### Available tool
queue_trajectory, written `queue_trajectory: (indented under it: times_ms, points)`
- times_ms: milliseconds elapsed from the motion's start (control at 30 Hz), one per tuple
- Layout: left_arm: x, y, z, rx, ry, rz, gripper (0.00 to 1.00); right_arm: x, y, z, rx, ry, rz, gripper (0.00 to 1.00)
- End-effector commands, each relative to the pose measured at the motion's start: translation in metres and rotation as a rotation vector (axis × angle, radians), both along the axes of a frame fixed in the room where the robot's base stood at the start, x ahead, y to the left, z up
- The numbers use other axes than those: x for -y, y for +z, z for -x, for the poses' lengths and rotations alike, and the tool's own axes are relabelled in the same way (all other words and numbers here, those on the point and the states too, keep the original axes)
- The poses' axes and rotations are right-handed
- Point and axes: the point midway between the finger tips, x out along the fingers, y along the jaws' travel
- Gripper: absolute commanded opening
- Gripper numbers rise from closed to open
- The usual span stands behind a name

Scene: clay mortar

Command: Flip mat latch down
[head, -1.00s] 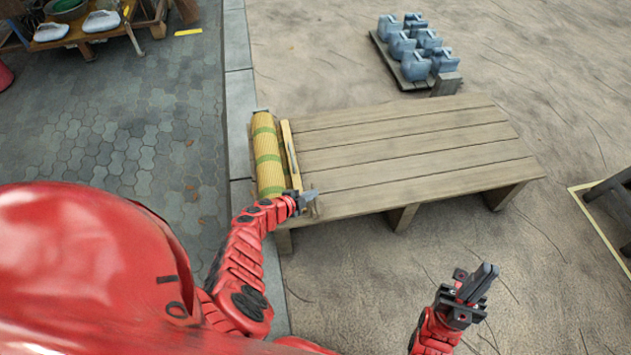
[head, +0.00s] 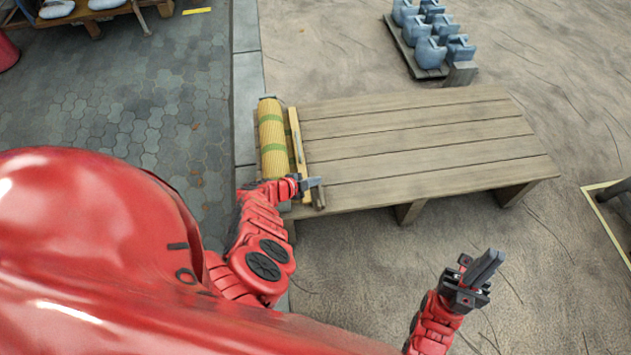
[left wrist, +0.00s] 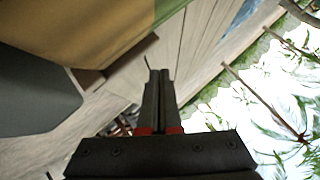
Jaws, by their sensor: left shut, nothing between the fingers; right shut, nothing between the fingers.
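A rolled yellow mat with green bands (head: 271,128) lies along the left end of the wooden platform. A pale wooden bar (head: 297,142), perhaps the latch, lies along the mat's right side. My left gripper (head: 313,183) is shut and empty at the near end of the mat and bar, over the platform's near left corner. I cannot tell if it touches the bar. In the left wrist view its shut fingers (left wrist: 158,98) point toward the planks, with the mat (left wrist: 95,30) at the upper left. My right gripper (head: 487,268) is shut and empty above the sandy ground, apart from the platform.
The platform's plank top (head: 420,145) is bare right of the bar. Several blue-grey jugs (head: 428,32) stand on a pallet behind it. A stone kerb (head: 246,110) runs along its left. A low bench (head: 95,12) stands at the far left.

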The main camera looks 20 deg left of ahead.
Motion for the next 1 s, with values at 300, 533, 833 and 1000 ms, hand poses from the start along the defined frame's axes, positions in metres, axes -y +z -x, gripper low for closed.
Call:
queue_trajectory:
  times_ms: [300, 533, 833, 1000]
  points:
    - [-0.001, -0.006, -0.002, 0.000, -0.001, -0.001, 0.00, 0.000, -0.008, 0.000, 0.000, 0.000, 0.000, 0.00]
    - [-0.001, -0.005, -0.002, 0.000, -0.001, -0.001, 0.00, 0.000, -0.008, 0.000, 0.000, 0.000, 0.000, 0.00]
    - [-0.001, -0.005, -0.002, 0.000, -0.001, -0.001, 0.00, 0.000, -0.007, 0.000, 0.000, 0.000, 0.000, 0.00]
    - [0.000, 0.010, -0.002, 0.001, 0.000, -0.001, 0.00, 0.000, 0.009, 0.000, 0.000, 0.000, 0.000, 0.00]
